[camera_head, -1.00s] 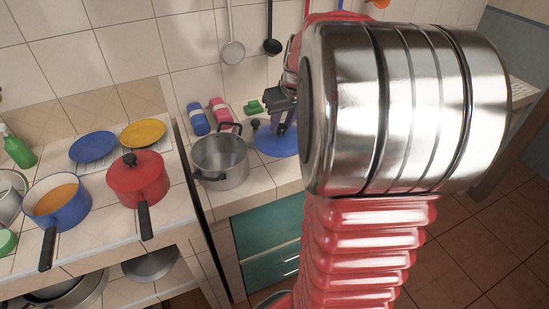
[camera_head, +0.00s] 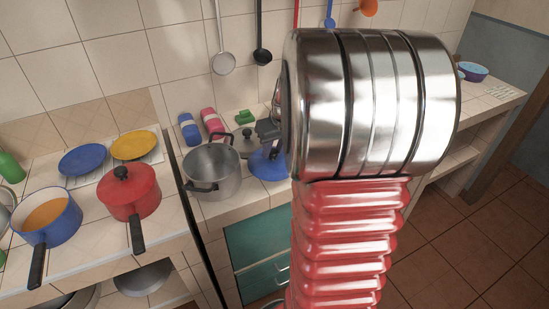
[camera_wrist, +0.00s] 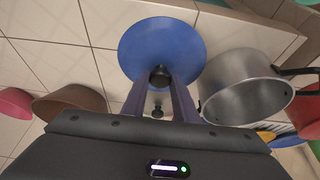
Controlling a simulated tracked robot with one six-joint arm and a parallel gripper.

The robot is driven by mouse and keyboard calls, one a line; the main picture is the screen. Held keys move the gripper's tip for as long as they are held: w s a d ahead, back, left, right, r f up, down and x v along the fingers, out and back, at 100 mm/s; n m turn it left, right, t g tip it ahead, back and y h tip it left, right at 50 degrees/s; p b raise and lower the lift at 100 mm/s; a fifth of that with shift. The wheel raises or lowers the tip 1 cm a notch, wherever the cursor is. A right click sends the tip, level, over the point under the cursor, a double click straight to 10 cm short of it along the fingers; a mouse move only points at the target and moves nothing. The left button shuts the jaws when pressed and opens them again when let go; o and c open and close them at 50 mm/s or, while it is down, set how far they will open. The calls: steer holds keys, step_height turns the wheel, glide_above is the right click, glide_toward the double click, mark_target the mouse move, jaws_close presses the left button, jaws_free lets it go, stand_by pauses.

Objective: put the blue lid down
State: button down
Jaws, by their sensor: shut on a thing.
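The blue lid (camera_head: 266,168) is by the counter surface, just right of the steel pot, in the head view; my arm hides part of it. In the wrist view the round blue lid (camera_wrist: 160,38) shows with its dark knob between my fingertips. My gripper (camera_wrist: 160,80) is shut on that knob; in the head view my gripper (camera_head: 268,132) is partly hidden by my own arm. I cannot tell whether the lid touches the counter.
The steel pot (camera_head: 212,172) stands close left of the lid; it also shows in the wrist view (camera_wrist: 245,90). Behind are a green object (camera_head: 245,117), pink (camera_head: 211,122) and blue (camera_head: 189,128) rolls. A red pot (camera_head: 130,195) and blue pan (camera_head: 48,218) stand further left.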

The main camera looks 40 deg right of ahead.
mark_target(275, 154)
steer(key=shift+f, duration=1.85)
steer(key=shift+f, duration=0.1)
steer(key=c, duration=1.4)
jaws_free()
steer(key=v, duration=1.2)
steer(key=shift+s+a, duration=0.1)
